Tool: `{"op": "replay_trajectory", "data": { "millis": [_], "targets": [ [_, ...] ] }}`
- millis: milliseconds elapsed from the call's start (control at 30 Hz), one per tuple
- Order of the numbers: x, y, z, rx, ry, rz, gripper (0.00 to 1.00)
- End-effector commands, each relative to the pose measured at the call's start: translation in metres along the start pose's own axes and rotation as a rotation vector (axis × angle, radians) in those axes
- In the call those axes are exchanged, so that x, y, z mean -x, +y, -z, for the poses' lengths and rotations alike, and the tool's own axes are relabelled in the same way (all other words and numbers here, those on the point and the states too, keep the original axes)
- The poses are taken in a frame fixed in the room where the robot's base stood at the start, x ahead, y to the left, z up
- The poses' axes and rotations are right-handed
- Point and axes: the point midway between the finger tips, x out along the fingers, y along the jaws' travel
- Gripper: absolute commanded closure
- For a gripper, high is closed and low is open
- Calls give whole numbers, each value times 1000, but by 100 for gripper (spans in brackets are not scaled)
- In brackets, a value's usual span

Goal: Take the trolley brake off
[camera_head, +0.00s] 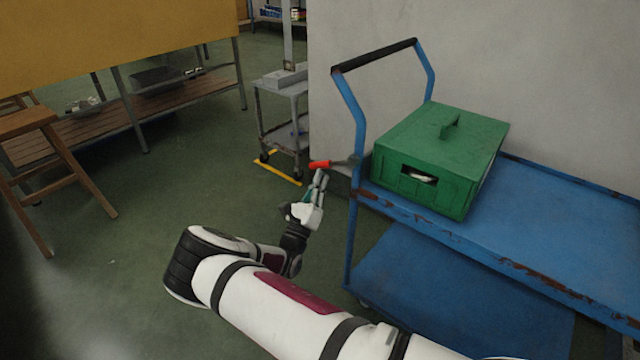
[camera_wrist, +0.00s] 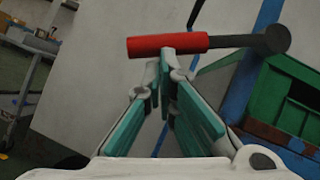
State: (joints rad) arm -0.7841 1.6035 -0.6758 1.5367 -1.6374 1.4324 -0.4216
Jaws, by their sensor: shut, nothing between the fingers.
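The blue trolley (camera_head: 450,240) stands at the right with a black push bar (camera_head: 374,54). Its brake lever has a red grip (camera_head: 320,164) and a dark arm that reaches to the trolley's left end. In the wrist view the red grip (camera_wrist: 167,45) lies level across the picture, and its dark arm ends in a round hub (camera_wrist: 277,39) at the right. My gripper (camera_head: 320,176) is shut and empty, its fingertips close to the red grip. In the wrist view the fingertips (camera_wrist: 166,56) overlap the grip's lower edge; I cannot tell whether they touch it.
A green box (camera_head: 440,150) sits on the trolley's upper deck and also shows in the wrist view (camera_wrist: 295,105). A grey stand (camera_head: 284,110) is behind, near yellow floor tape. A workbench and a wooden stool (camera_head: 50,150) are at the left. Open green floor lies between.

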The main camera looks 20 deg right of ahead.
Motion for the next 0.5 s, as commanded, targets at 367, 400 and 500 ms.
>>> {"op": "replay_trajectory", "data": {
  "millis": [367, 400, 500],
  "targets": [
    [-14, 8, -20, -167, -2, 111, 100],
    [-16, 9, -24, -198, -3, 130, 100],
    [-23, 10, -34, -277, -3, 184, 100]
  ]
}}
